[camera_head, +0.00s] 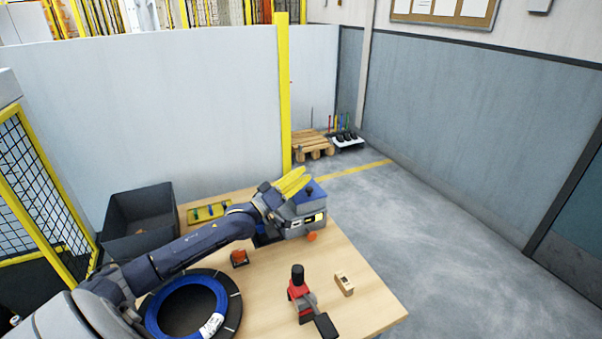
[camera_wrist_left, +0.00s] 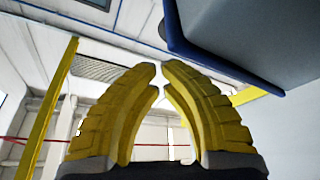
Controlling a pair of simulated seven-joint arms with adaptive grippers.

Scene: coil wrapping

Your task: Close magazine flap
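The wrapping machine (camera_head: 306,224), a grey box with a blue top, stands at the far edge of the wooden table. My left gripper (camera_head: 296,180) has yellow fingers and is at the upper left of the machine's blue top (camera_head: 312,194), partly covering it. In the left wrist view the two fingertips (camera_wrist_left: 160,70) almost meet, with only a thin gap and nothing between them. A grey panel with a blue edge (camera_wrist_left: 185,48) is close to the fingers at the upper right; I cannot tell whether they touch. My right gripper is not in view.
A blue and black coil ring (camera_head: 228,300) lies at the table's front left. A red and black hand tool (camera_head: 301,292), a small wooden block (camera_head: 344,284) and an orange-black item (camera_head: 239,258) lie on the table. A dark bin (camera_head: 140,243) is at the left.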

